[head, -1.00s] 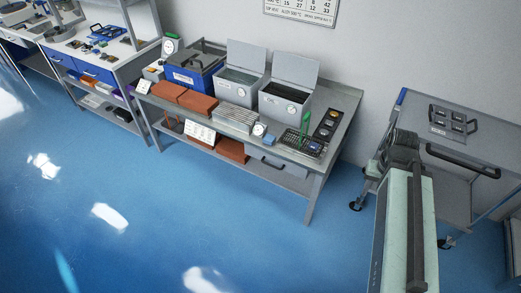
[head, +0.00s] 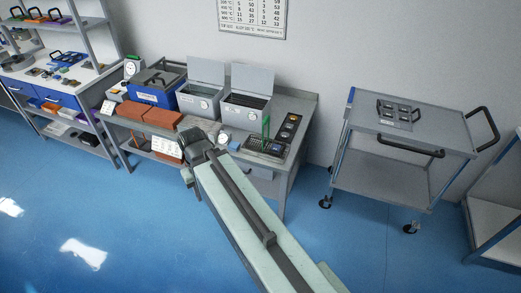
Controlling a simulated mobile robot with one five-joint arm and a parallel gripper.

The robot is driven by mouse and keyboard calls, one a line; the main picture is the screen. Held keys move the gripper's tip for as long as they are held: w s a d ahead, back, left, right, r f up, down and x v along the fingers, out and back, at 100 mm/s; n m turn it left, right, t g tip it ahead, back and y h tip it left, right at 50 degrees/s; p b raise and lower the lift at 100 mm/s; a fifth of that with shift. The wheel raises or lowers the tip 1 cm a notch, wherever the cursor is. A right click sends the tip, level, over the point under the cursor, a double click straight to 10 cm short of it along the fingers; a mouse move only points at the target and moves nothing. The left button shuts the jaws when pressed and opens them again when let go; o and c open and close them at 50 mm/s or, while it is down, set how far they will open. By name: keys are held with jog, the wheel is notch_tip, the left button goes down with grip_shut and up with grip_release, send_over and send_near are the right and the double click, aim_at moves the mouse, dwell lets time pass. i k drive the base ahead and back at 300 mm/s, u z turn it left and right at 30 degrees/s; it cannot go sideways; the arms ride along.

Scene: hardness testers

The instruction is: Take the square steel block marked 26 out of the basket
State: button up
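A small dark basket-like holder (head: 264,148) with an upright green handle (head: 266,127) stands at the right front of the middle bench (head: 303,130). Small pieces seem to lie in it, but no square steel block marked 26 can be made out at this size. My arm reaches up from the bottom right to a dark joint in front of the bench, left of the holder. The fingers of my gripper do not show.
Two open-lidded grey bins (head: 200,100) (head: 246,108), a blue box (head: 154,90) and orange-brown blocks (head: 163,118) stand on the bench. A dark strip of round pieces (head: 288,129) lies right of the holder. A grey trolley (head: 410,135) stands to the right. Blue floor is clear at left.

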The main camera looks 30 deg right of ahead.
aim_at(276, 148)
jog(key=u, duration=0.1)
jog(key=i, duration=1)
jog(key=z, duration=0.1)
